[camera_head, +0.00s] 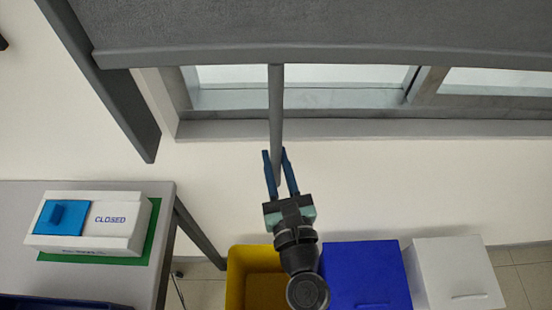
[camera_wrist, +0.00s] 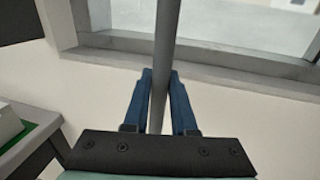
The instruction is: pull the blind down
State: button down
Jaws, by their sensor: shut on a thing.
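The blind (camera_head: 320,30) is a dark grey sheet across the top of the head view, with its bottom bar above the lower window frame. A thin grey pull rod (camera_head: 276,105) hangs straight down from that bar. My gripper (camera_head: 274,155) has its blue fingers closed around the lower part of the rod. In the wrist view the rod (camera_wrist: 166,40) runs down between the two fingertips (camera_wrist: 160,76). The blind itself is not clearly seen there. A strip of window glass (camera_head: 310,76) shows below the blind.
A grey table (camera_head: 165,215) at the left holds a white box (camera_head: 125,220) marked CLOSED with a blue slider, on a green mat. Yellow (camera_head: 238,285), blue (camera_head: 365,270) and white (camera_head: 450,270) bins stand below. A dark side rail (camera_head: 125,105) is left of the window.

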notch_tip(320, 180, down, 20)
jog(key=b, duration=1.6)
jog(key=shift+r+b, duration=0.25)
jog(key=shift+b, duration=0.05)
jog(key=shift+s+f, duration=0.1)
jog(key=c, duration=0.8)
grip_release()
jog(key=shift+c, duration=0.2)
jog(key=shift+o, duration=0.5)
jog(key=s+d+b, duration=0.1)
jog(key=s+d, duration=0.1)
jog(key=s, duration=1)
jog(key=shift+s+d+b, duration=0.25)
jog(key=shift+s+b, duration=0.05)
jog(key=shift+b, duration=0.1)
